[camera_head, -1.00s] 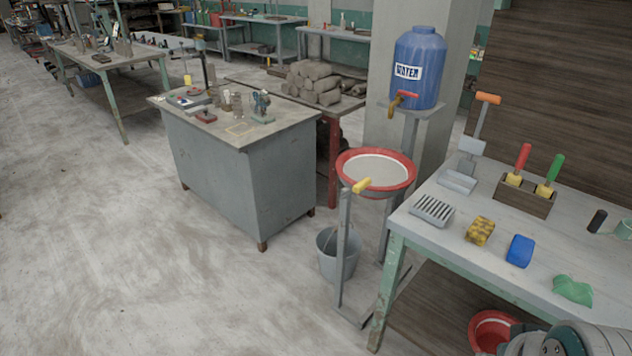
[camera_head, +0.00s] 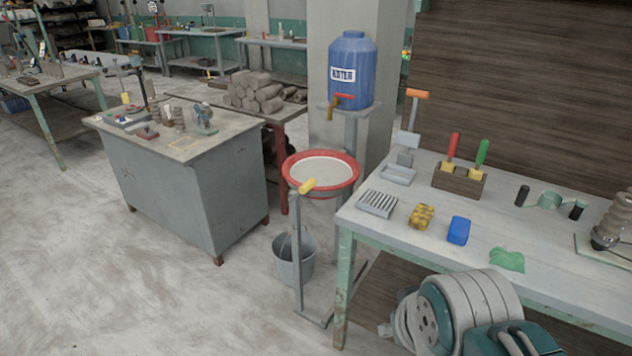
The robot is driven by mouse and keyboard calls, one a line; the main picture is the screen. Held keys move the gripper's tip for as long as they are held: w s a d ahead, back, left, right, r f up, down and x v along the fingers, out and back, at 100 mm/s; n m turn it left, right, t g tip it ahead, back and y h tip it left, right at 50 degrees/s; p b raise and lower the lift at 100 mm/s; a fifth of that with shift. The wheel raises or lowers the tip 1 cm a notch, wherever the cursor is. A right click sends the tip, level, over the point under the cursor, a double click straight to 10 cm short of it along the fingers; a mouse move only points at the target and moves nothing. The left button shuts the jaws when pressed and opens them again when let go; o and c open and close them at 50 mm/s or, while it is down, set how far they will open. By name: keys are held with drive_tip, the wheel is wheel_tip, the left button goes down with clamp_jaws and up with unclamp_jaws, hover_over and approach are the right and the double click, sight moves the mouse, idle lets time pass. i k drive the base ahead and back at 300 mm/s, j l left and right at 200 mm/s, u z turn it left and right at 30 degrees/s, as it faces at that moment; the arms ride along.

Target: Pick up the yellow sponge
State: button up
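The yellow sponge (camera_head: 421,216), mottled with dark patches, lies on the grey table (camera_head: 395,245) near its front edge. It sits between a grey slatted rack on its left and a blue sponge on its right. Part of my arm shows at the lower right, in front of the table. My gripper is not in view, so its state and its place relative to the sponge are hidden.
A slatted rack (camera_head: 377,203), blue sponge (camera_head: 459,230), green cloth (camera_head: 507,259) and wooden brush holder (camera_head: 459,181) share the table. A red-rimmed basin (camera_head: 320,173) and bucket (camera_head: 294,256) stand to its left. Floor (camera_head: 190,300) at lower left is clear.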

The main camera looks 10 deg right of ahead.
sight(420, 219)
drive_tip(key=i+j+z, duration=0.2)
drive_tip(key=i+z, duration=0.2)
drive_tip(key=i, duration=0.15)
drive_tip(key=i+j+z, duration=0.35)
drive_tip(key=i+j, duration=0.05)
drive_tip(key=i, duration=0.1)
